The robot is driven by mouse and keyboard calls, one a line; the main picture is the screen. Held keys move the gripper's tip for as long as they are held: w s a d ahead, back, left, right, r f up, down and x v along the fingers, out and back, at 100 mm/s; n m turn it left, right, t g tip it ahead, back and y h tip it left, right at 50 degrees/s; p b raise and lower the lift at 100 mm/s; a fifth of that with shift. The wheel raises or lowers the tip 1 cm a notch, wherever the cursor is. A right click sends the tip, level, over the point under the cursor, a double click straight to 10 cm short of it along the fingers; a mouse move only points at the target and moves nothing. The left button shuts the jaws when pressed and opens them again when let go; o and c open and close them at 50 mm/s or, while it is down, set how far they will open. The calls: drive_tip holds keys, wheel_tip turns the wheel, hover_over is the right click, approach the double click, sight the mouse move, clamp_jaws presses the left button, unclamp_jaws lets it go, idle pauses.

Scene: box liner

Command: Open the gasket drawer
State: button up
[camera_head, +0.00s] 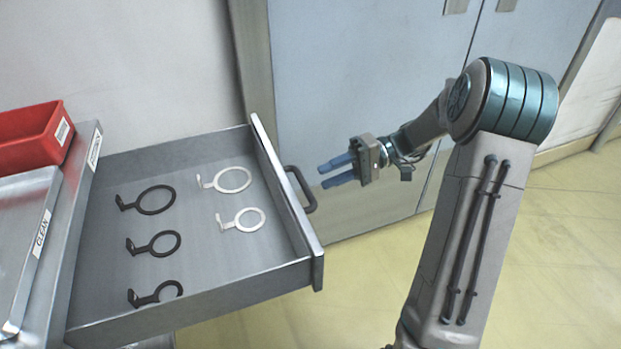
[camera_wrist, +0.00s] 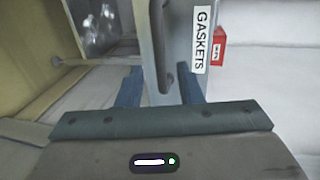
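The gasket drawer (camera_head: 195,262) is pulled well out, and its inside shows in the head view. Its dark bar handle (camera_head: 305,193) is on the front panel, facing my gripper (camera_head: 323,175). My gripper is open, its two blue fingers spread and empty, with the tips just off the handle in the head view. In the wrist view the handle (camera_wrist: 160,60) shows between and beyond the fingers (camera_wrist: 160,88). A white label reading GASKETS (camera_wrist: 201,40) is on the drawer front.
Three black ring gaskets (camera_head: 155,200) and two white ones (camera_head: 233,179) lie in the drawer. A red bin (camera_head: 35,135) and a tray marked CLEAN (camera_head: 25,225) sit on the worktop at left. A grey-blue cabinet (camera_head: 340,80) stands behind. Yellow floor (camera_head: 345,285) is clear right of the drawer.

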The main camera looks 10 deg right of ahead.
drive_tip(key=p+v, duration=0.1)
drive_tip(key=v, duration=0.6)
drive_tip(key=s+a+r+m+t+h+p, duration=0.1)
drive_tip(key=s+a+r+t+h+p, duration=0.1)
drive_tip(key=s+r+h+p, duration=0.5)
drive_tip(key=s+a+r+m+t+h+p, duration=0.1)
drive_tip(key=s+a+r+t+h+p, duration=0.2)
drive_tip(key=s+r+h+p, duration=0.5)
drive_tip(key=s+r+t+p, duration=0.1)
drive_tip(key=s+r+p, duration=0.3)
drive_tip(key=r+p, duration=0.4)
drive_tip(key=shift+s+a+r+m, duration=0.25)
drive_tip(key=shift+r+m, duration=0.05)
drive_tip(key=shift+r, duration=0.35)
